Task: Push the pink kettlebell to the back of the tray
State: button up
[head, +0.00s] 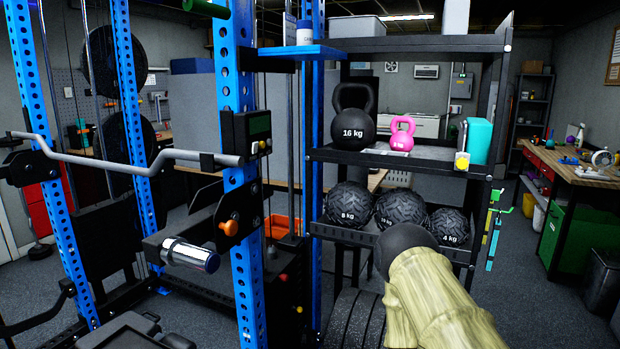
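The pink kettlebell (394,141) stands upright on the middle shelf tray (335,154) of a black rack. It is right of a larger black kettlebell marked 16 kg (352,118), with its base near the tray's front edge. A pale label or plate shows at its foot. Bare tray surface shows to its right. My arm, pale yellow-green with a dark rounded end, rises from the lower right in front of the lower shelf. No gripper fingers show, so I cannot see whether the gripper is open or shut. Nothing of mine visibly touches the kettlebell.
Several black balls (349,204) fill the shelf below. A blue upright (240,150) stands left of the rack. A workbench (570,170) is at the right, with open floor between.

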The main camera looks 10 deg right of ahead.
aim_at(401, 141)
jog(key=z, duration=0.5)
jog(key=k, duration=0.6)
jog(key=u, duration=0.15)
jog(key=i, duration=0.6)
jog(key=u, duration=0.7)
jog(key=i, duration=0.7)
jog(key=z, duration=0.2)
